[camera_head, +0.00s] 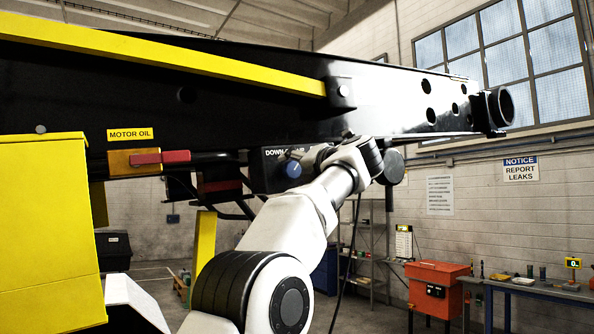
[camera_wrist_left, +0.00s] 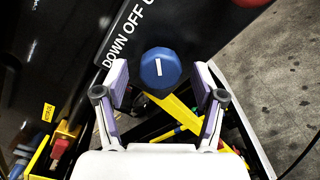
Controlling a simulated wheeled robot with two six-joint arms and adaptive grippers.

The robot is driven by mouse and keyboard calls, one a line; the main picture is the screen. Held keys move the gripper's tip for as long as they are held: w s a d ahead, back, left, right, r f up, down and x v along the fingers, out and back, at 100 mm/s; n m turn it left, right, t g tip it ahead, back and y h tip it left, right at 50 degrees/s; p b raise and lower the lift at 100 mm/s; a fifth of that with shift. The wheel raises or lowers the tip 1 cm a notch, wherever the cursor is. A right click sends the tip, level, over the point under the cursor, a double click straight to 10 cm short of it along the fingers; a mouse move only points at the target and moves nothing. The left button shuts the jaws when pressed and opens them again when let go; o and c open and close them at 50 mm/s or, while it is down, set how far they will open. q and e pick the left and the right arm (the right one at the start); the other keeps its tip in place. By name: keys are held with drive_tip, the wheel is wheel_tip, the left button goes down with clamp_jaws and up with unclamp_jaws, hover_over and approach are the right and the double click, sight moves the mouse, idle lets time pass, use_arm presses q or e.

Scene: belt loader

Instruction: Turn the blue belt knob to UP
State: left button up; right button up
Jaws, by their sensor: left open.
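The blue belt knob (camera_head: 293,169) sits on the front of a dark control box (camera_head: 262,171) under the black beam in the head view. The box is lettered DOWN and UP, with the middle partly unreadable. In the left wrist view the knob (camera_wrist_left: 160,69) is faceted, with a short white mark running nearly up and down in the picture. My left gripper (camera_wrist_left: 160,80) is open, its two fingers on either side of the knob. A gap shows on each side, so it does not grip the knob. In the head view my left wrist hides the box's right part. My right gripper is not in view.
A red handle (camera_head: 162,158) on a yellow plate lies left of the box, under a MOTOR OIL label (camera_head: 130,134). A yellow housing (camera_head: 50,230) stands at left. Dark cables hang below the box. An orange cabinet (camera_head: 437,285) and workbench are farther back.

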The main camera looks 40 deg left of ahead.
use_arm(q)
drive_tip(key=v, duration=1.1)
drive_tip(key=shift+d, duration=0.35)
drive_tip(key=shift+s+d, duration=0.1)
drive_tip(key=shift+s, duration=0.1)
